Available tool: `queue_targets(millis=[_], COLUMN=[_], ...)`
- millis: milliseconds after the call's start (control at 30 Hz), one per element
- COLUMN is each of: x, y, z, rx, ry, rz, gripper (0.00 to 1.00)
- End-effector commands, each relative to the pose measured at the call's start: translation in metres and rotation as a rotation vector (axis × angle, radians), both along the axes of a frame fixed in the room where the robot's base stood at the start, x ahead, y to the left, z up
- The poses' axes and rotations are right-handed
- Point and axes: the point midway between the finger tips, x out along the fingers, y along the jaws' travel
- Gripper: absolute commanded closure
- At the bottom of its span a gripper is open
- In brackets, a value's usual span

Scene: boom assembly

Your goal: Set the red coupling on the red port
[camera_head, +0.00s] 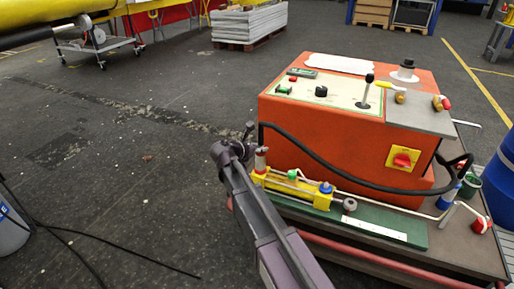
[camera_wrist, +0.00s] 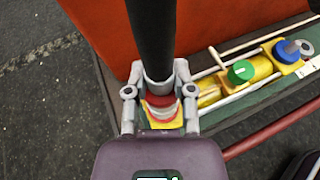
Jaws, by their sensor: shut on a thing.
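My gripper (camera_wrist: 160,100) is shut on the red coupling (camera_wrist: 160,101), a grey sleeve with a red band at the end of a thick black hose (camera_wrist: 151,38). In the head view my gripper (camera_head: 250,146) is at the left end of the yellow block, with the coupling (camera_head: 261,160) upright there. Yellow (camera_wrist: 163,123) shows directly below the coupling. The red port is not clearly visible; the coupling and fingers cover that spot, and I cannot tell whether they touch.
A green-capped port (camera_wrist: 240,72) and a blue-capped port (camera_wrist: 287,50) stand in line to the right. The orange machine (camera_head: 320,130) rises behind, with a lever (camera_head: 365,92) and a red switch (camera_head: 402,160). The hose loops across its front. Floor at left is open.

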Motion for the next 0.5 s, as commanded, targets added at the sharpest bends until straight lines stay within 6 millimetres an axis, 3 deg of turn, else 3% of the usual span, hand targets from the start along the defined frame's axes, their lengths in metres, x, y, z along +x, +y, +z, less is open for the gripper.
queue_targets(millis=[300, 333, 367, 500], x=[0.0002, 0.0002, 0.0002, 0.0002], y=[-0.0004, -0.0004, -0.0005, -0.0006], z=[-0.0049, -0.004, -0.0039, -0.0039], rx=[-0.001, -0.001, -0.001, -0.001], ry=[-0.001, 0.0, -0.001, 0.0], rz=[0.0, -0.001, 0.0, -0.001], gripper=[1.0, 0.59, 0.53, 0.53])
